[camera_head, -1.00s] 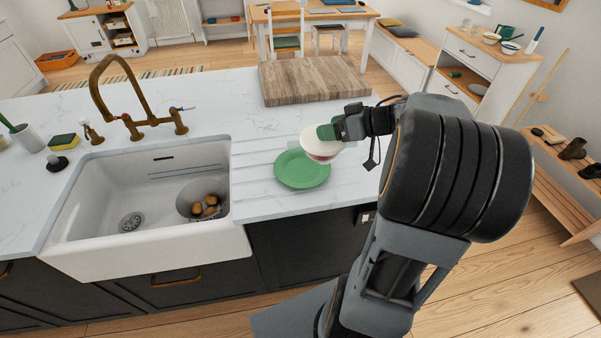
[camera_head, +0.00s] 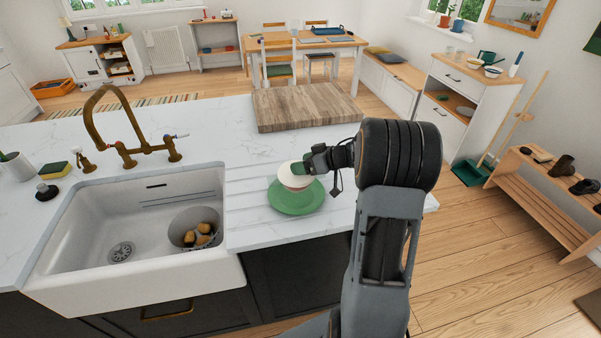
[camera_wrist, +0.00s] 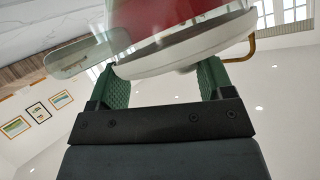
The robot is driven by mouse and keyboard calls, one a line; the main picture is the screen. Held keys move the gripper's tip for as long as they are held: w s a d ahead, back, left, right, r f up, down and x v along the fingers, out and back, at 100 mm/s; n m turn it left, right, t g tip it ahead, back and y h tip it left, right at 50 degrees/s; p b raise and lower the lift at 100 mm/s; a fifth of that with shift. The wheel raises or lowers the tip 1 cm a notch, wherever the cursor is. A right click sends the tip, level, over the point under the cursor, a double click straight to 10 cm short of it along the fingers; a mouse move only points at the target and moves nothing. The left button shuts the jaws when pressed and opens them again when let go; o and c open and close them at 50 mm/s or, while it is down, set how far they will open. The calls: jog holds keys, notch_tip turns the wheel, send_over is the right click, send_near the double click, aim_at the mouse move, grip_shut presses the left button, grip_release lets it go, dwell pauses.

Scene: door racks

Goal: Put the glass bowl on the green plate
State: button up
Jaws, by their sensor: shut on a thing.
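The green plate (camera_head: 297,203) lies on the white worktop just right of the sink. My gripper (camera_head: 306,168) is above the plate, reaching in from the right, and is shut on a bowl (camera_head: 288,176). The bowl looks white with a reddish part below in the head view, and it hangs over the plate. I cannot tell whether it touches the plate. In the wrist view, the bowl (camera_wrist: 185,48) shows a red body and a pale rim between the green fingertips of my gripper (camera_wrist: 160,80). A see-through, greenish-edged piece (camera_wrist: 80,57) shows left of it; I cannot tell what it is.
The white sink (camera_head: 100,225) with a colander of brown items (camera_head: 200,230) is left of the plate. A brass tap (camera_head: 125,140) stands behind the sink. A wooden board (camera_head: 305,108) lies behind the plate. The worktop's front edge is close to the plate.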

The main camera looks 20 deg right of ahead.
jog(key=shift+w+f, duration=0.3)
jog(key=shift+w+a+f, duration=0.1)
jog(key=shift+w+f, duration=0.05)
jog(key=shift+f, duration=1.55)
jog(key=shift+f, duration=0.1)
jog(key=o, duration=1.3)
jog(key=shift+o, duration=0.2)
